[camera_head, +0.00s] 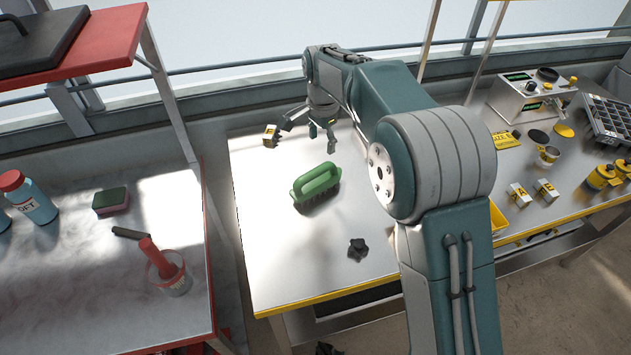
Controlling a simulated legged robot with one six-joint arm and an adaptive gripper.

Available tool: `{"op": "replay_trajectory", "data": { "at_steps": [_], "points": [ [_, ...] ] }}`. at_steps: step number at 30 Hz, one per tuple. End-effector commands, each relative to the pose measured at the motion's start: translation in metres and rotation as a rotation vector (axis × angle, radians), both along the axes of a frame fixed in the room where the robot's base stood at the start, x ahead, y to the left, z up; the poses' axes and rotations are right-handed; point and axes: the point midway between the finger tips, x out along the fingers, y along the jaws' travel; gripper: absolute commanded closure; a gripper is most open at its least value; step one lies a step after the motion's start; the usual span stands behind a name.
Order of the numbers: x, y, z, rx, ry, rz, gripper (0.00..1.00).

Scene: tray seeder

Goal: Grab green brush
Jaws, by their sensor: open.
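The green brush (316,186) lies on the white table (270,250), bristles down, with its arched handle on top. My gripper (308,127) is open and empty above the far part of the table. It is behind the brush in the picture and apart from it. One finger points left and another points down. My arm comes in from the lower right and bends over the table's right side.
A yellow-marked block (270,136) sits near the gripper's left finger. The red-edged bench at left holds a sponge (110,201), bottles and a red-handled tool in a cup (172,284). A seeder machine (527,98) stands at right.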

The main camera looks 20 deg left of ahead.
Motion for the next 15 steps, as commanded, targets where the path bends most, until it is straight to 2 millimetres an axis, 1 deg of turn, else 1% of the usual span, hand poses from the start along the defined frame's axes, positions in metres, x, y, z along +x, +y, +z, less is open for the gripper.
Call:
{"op": "replay_trajectory", "data": {
  "at_steps": [3,7,9,13,15],
  "points": [
    [-0.001,-0.001,-0.019,-0.001,0.005,-0.001,0.23],
    [-0.001,-0.001,-0.04,-0.002,0.004,0.0,0.23],
    [-0.001,0.0,-0.048,-0.001,0.002,0.0,0.23],
    [-0.002,0.002,-0.056,-0.001,0.002,0.002,0.23],
    [-0.004,0.005,-0.065,-0.002,0.003,0.003,0.23]
  ]
}}
